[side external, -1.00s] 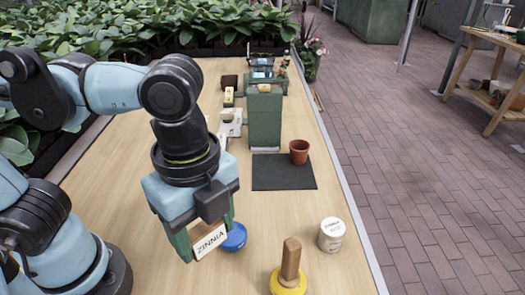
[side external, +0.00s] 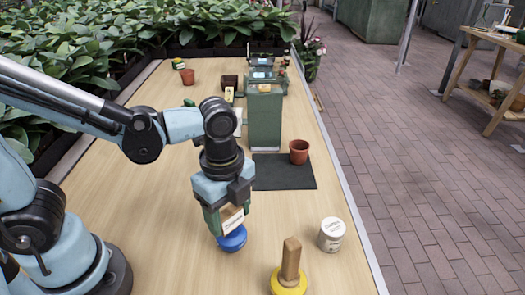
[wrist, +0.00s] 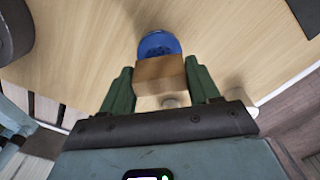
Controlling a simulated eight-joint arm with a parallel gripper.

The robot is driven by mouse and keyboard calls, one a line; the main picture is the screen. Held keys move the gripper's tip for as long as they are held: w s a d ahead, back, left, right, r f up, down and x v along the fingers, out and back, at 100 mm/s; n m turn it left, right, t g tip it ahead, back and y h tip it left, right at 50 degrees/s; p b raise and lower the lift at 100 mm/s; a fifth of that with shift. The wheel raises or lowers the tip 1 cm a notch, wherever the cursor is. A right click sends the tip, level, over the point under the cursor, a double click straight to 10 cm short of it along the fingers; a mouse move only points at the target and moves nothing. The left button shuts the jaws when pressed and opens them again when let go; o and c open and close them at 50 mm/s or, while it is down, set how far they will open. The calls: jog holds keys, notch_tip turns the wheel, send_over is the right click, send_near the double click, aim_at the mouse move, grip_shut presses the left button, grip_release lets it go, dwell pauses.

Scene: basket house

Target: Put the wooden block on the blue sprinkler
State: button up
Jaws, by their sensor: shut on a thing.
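My gripper (side external: 226,222) is shut on a wooden block (side external: 232,222) with a pale lettered face. In the wrist view the block (wrist: 160,76) shows bare brown wood between my green fingers (wrist: 160,88). The blue sprinkler (side external: 232,241) is on the table directly under and slightly in front of the block in the side view. In the wrist view the round blue sprinkler (wrist: 157,43) shows just beyond the block, which hides part of it. I cannot tell whether block and sprinkler touch.
An upright wooden piece (side external: 290,262) stands on a yellow round base (side external: 288,284) at the front right. A white lidded tub (side external: 331,235) is behind it. A dark mat (side external: 283,172) carries a terracotta pot (side external: 299,151) beside a green stand (side external: 264,118). The table's right edge is close.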

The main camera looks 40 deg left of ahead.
aim_at(228, 211)
jog(key=shift+f, duration=0.65)
jog(key=shift+f, duration=0.15)
jog(key=o, duration=1)
notch_tip(228, 211, up, 12)
jog(key=shift+r, duration=0.1)
jog(key=w+a+f+n+t, duration=0.1)
jog(key=a+n+t, duration=0.1)
jog(key=n, duration=0.4)
jog(key=w+a+f+n+t, duration=0.1)
jog(key=a+n+t, duration=0.1)
jog(key=a+n, duration=0.3)
jog(key=w+a+f+n+t, duration=0.1)
jog(key=a+f+n+t, duration=0.1)
jog(key=n, duration=0.5)
jog(key=shift+w+a+t, duration=0.25)
jog(key=shift+a+t, duration=0.35)
jog(key=shift+a, duration=0.6)
